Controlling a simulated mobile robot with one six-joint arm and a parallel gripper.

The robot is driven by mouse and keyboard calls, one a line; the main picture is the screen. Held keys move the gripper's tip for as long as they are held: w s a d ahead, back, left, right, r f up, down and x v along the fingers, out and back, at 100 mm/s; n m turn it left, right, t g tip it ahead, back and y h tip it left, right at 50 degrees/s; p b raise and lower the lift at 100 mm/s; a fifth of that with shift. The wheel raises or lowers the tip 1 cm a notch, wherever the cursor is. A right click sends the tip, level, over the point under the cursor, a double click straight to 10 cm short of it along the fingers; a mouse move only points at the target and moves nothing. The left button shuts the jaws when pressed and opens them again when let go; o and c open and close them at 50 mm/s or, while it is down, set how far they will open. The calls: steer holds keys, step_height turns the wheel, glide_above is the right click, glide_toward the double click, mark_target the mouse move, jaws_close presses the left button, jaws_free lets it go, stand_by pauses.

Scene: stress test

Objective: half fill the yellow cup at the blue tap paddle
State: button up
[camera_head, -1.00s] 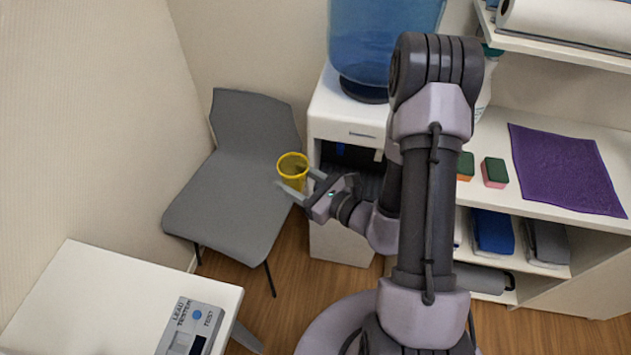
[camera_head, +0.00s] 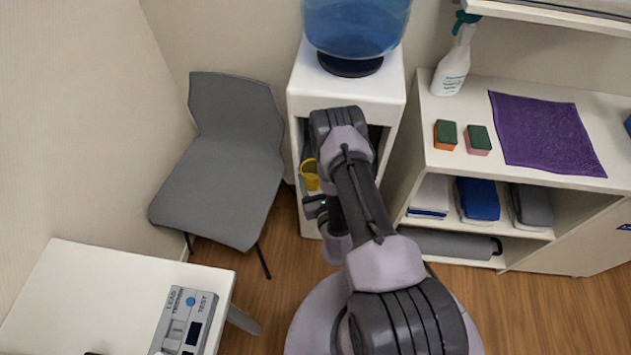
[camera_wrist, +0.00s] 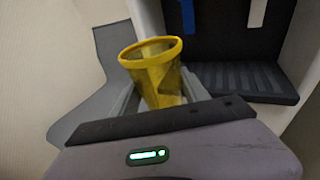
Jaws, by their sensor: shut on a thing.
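The yellow cup (camera_wrist: 158,75) is upright between the fingers of my gripper (camera_wrist: 160,95) in the wrist view, and the gripper is shut on it. In the head view the cup (camera_head: 310,175) shows at the front left of the water dispenser (camera_head: 303,85), with my gripper (camera_head: 312,200) just below it, partly hidden by my arm. The blue tap paddle (camera_wrist: 188,14) hangs at the top of the dispenser's recess in the wrist view, beyond and above the cup, apart from it. A white paddle (camera_wrist: 257,12) is to its right. The cup's inside looks empty.
A ribbed drip tray (camera_wrist: 240,80) lies under the paddles. A grey chair (camera_head: 225,160) stands left of the dispenser. A shelf unit (camera_head: 440,160) with sponges and a purple cloth (camera_head: 545,130) is on the right. A white table (camera_head: 70,300) with a lead tester is at lower left.

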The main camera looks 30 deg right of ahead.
steer(key=shift+s+d+f+m+h, duration=0.3)
steer(key=shift+f, duration=0.3)
steer(key=shift+w+d+b, duration=0.7)
steer(key=shift+w+d, duration=0.55)
steer(key=shift+w, duration=0.6)
steer(key=shift+w+d+b, duration=0.75)
steer(key=shift+w+d, duration=0.45)
steer(key=shift+w, duration=0.6)
steer(key=shift+w+d+b, duration=0.7)
steer(key=shift+w+d, duration=0.55)
steer(key=shift+w, duration=0.6)
steer(key=shift+w, duration=0.1)
steer(key=shift+w+d+b, duration=0.55)
steer(key=shift+w+d, duration=0.05)
steer(key=shift+w, duration=0.3)
steer(key=shift+s+a+p, duration=0.35)
steer(key=shift+s+a, duration=0.35)
steer(key=shift+s, duration=0.35)
steer(key=shift+s+a+p, duration=0.35)
steer(key=shift+s+a, duration=0.35)
steer(key=shift+s, duration=0.35)
